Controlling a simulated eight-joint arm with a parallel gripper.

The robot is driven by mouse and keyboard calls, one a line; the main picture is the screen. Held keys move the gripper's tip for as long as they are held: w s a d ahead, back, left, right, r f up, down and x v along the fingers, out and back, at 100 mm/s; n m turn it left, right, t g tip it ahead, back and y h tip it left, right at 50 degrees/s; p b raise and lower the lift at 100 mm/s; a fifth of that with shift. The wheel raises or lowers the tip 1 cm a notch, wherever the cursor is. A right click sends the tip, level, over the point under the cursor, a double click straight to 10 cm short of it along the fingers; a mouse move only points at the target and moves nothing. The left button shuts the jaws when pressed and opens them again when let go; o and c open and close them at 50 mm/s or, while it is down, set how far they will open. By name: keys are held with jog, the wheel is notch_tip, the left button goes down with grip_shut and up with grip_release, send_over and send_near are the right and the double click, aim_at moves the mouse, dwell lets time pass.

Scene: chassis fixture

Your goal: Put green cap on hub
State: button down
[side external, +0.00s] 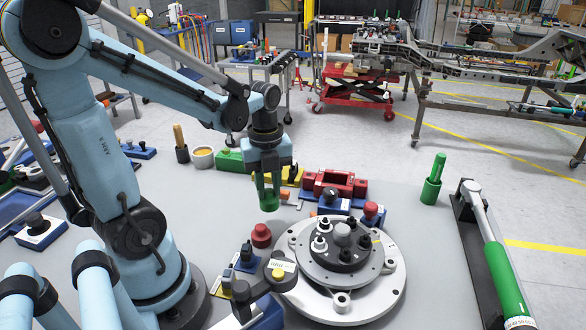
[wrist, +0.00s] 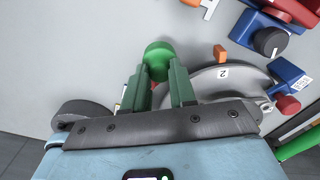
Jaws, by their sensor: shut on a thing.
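The green cap (side external: 268,199) hangs upright below my gripper (side external: 267,178), which is shut on it above the grey table. In the wrist view the cap (wrist: 158,55) shows as a round green top between the two green fingers of my gripper (wrist: 160,82). The hub (side external: 343,265) is a round silver flange with a dark raised disc, several small posts and a grey centre knob. It stands to the right of and nearer the camera than the cap, which is apart from it. In the wrist view the hub (wrist: 215,80) is partly hidden behind a finger.
A red knob (side external: 261,236) stands left of the hub. A red block (side external: 334,184) and a blue block (side external: 333,202) sit behind it. A dark lever fixture (side external: 248,285) is at its front left. A green cylinder (side external: 431,190) and a long green-handled tool (side external: 500,270) are at right.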

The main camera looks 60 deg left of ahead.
jog(key=w+d+r+m, duration=0.25)
jog(key=d+r, duration=0.35)
jog(key=d, duration=0.3)
jog(key=w+d+r+m, duration=0.2)
jog(key=d+r+m, duration=0.2)
jog(key=d+r, duration=0.45)
jog(key=shift+n, duration=0.25)
jog(key=shift+w+d+f, duration=0.1)
jog(key=shift+d+f, duration=0.15)
jog(key=shift+f, duration=0.8)
jog(key=shift+s+d+f, duration=0.1)
jog(key=shift+d+f, duration=0.1)
jog(key=shift+f, duration=0.9)
jog(key=shift+w+d+f, duration=0.1)
jog(key=shift+d+f, duration=0.15)
jog(key=shift+f, duration=0.8)
jog(key=shift+f, duration=0.7)
jog(key=shift+f, duration=0.1)
jog(key=shift+f, duration=0.2)
jog(key=shift+f, duration=0.6)
